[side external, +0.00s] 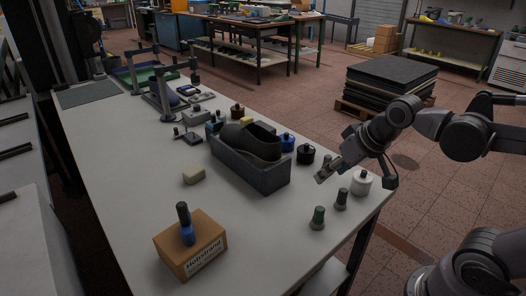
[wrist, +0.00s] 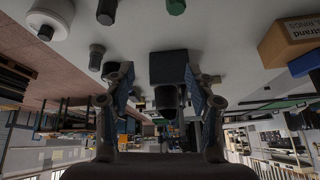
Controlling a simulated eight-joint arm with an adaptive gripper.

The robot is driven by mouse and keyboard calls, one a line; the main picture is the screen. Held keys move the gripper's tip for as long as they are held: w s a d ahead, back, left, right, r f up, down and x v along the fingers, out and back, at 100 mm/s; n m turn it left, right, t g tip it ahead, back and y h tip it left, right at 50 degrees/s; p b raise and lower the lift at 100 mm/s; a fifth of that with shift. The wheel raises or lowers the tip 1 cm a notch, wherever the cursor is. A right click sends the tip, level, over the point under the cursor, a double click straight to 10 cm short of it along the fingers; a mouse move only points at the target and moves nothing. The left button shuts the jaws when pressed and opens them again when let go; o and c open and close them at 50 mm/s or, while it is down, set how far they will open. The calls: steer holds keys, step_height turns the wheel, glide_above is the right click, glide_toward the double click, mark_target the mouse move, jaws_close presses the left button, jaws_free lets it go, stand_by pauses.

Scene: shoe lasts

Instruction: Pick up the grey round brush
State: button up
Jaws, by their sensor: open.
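A dark grey round brush (side external: 341,200) stands upright near the right edge of the table. It seems to be the dark grey piece at the top edge of the wrist view (wrist: 107,11), partly cut off. A similar green-topped brush (side external: 318,218) stands beside it, and its dark green end shows in the wrist view (wrist: 176,6).
A white jar (side external: 361,184) stands close behind the grey brush. A dark bin (side external: 250,178) holding a dark shoe is left of my gripper, with black (side external: 305,155) and blue (side external: 287,143) jars behind. A cardboard box (side external: 190,244) carries a blue brush (side external: 186,225). The table's front middle is clear.

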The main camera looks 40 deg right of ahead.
steer(key=w+d+r+m+g, duration=0.2)
steer(key=w+d+m+g, duration=0.1)
steer(key=w+d+m, duration=0.35)
steer(key=m+g, duration=0.3)
steer(key=m, duration=0.2)
glide_toward(328, 157)
steer(key=shift+w+a, duration=0.15)
steer(key=shift+w, duration=0.05)
steer(key=shift+w+d+f, duration=0.15)
steer(key=shift+d, duration=0.15)
steer(key=shift+d+f, duration=0.15)
steer(key=shift+f, duration=0.4)
steer(key=shift+s+f, duration=0.2)
steer(key=shift+f, duration=4.75)
jaws_close()
